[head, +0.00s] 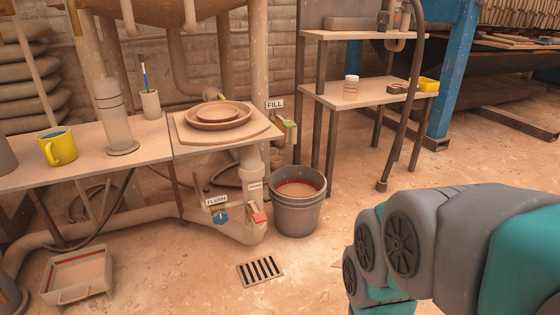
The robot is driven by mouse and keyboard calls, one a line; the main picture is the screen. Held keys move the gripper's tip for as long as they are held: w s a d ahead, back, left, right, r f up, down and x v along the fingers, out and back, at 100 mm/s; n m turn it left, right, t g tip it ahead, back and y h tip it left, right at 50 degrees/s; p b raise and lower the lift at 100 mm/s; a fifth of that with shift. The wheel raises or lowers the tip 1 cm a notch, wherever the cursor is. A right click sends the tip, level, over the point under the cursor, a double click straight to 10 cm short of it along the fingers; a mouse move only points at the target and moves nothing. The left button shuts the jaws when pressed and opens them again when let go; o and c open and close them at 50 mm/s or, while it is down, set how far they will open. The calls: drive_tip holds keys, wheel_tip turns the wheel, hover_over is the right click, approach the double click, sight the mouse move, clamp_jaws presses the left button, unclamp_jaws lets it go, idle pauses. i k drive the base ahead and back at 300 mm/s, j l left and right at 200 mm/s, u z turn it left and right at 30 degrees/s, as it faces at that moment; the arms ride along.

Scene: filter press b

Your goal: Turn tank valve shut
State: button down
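The underside of a large rounded tank (170,10) shows at the top left, with pipes running down from it. A valve with a yellow-green handle (287,124) sits by a FILL label (275,104), right of the bench. Low on the pipes are a blue handle (221,216) by a FLUSH label (216,201) and a red handle (259,218) by a label too small to read. I cannot tell which is the tank valve. My arm, grey and teal, fills the lower right, apart from the valves. My gripper is not in view.
A grey bucket (297,212) stands close right of the low valves. A floor grate (260,271) and a shallow tray (78,275) lie in front. A bench (90,163) holds a yellow mug (57,146). A shelf rack (370,92) stands behind. The floor between grate and arm is clear.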

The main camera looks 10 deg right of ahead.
sight(222, 97)
drive_tip(key=i+j, duration=0.55)
drive_tip(key=i+j+u, duration=0.1)
drive_tip(key=i+j, duration=0.45)
drive_tip(key=i, duration=0.2)
